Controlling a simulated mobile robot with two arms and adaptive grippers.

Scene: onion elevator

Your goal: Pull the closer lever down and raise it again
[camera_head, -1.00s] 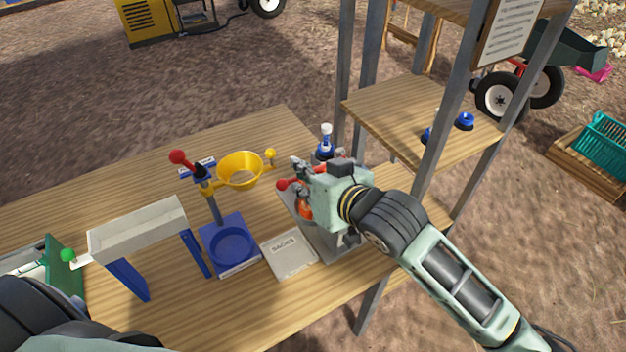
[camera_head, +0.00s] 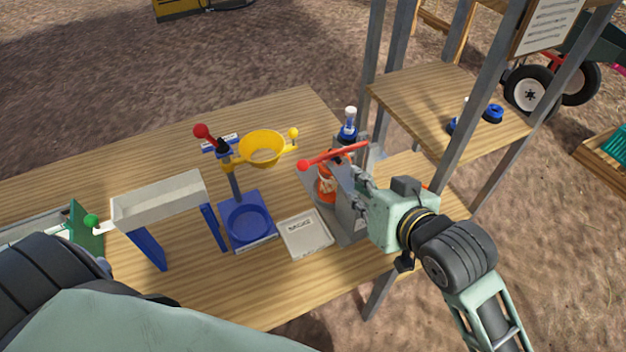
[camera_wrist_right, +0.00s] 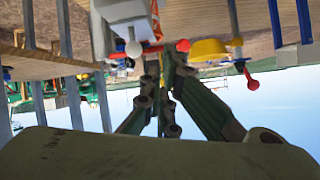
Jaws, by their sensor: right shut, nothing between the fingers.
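A red lever (camera_head: 335,155) with a red ball end sits on the grey press-like device (camera_head: 350,215) at the table's right. It slants slightly down to the left. An orange-red item (camera_head: 326,188) is under it. A second lever with a red ball (camera_head: 203,132) stands raised on the blue stand with the yellow funnel (camera_head: 262,148). My right gripper (camera_head: 358,175) is shut and empty, just in front of the red lever; contact cannot be told. Its fingers (camera_wrist_right: 165,58) show in the right wrist view near a red ball (camera_wrist_right: 183,45). My left gripper is out of view.
A flat grey sack pad (camera_head: 305,236) lies between blue stand and grey device. A pale chute (camera_head: 158,198) on blue legs and a green ball handle (camera_head: 91,221) are at left. A shelf (camera_head: 440,100) on grey posts rises at right. The table's back left is clear.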

